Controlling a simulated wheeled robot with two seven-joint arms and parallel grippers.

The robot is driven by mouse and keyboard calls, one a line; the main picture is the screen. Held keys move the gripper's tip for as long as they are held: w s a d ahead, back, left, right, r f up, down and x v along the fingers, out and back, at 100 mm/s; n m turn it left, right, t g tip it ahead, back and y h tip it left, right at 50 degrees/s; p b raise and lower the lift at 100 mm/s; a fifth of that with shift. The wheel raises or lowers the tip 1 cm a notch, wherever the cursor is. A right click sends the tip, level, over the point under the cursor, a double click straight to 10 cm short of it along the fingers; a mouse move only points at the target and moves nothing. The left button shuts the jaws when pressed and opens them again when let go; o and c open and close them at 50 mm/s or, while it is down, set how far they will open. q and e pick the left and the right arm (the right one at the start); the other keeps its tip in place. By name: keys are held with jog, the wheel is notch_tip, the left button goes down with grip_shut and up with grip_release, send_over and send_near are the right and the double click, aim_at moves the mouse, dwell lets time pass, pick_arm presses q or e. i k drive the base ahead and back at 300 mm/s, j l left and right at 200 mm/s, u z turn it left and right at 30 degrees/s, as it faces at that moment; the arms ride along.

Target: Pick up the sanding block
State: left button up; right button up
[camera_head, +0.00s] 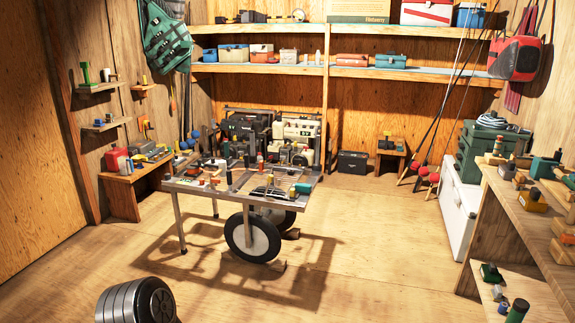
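I cannot make out with certainty which object is the sanding block; the small items are too small to tell apart. A wheeled cart table (202,189) in the middle of the room carries many small tools and bottles, among them a small green block-like item (303,188) near its right end. On the wooden bench (515,222) at the right stand several small items, among them a yellow and dark block-like one (532,201). Neither of my grippers is in view.
The wooden floor (390,270) is clear between the cart and the right bench. A white chest (458,215) stands behind the bench. A small side bench (124,198) stands at the left. A ribbed grey cylinder (125,303), unclear what, is at the bottom edge.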

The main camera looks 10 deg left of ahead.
aim_at(98, 123)
jog(key=i+j+u, duration=0.2)
jog(key=i+u, duration=0.8)
jog(key=i+l+u, duration=0.3)
jog(key=i+u, duration=0.65)
jog(key=i, duration=1.8)
jog(key=i+z, duration=0.2)
jog(key=i, duration=0.2)
jog(key=i+j+z, duration=0.25)
jog(key=i, duration=0.2)
jog(key=i+j+z, duration=0.2)
jog(key=i, duration=0.2)
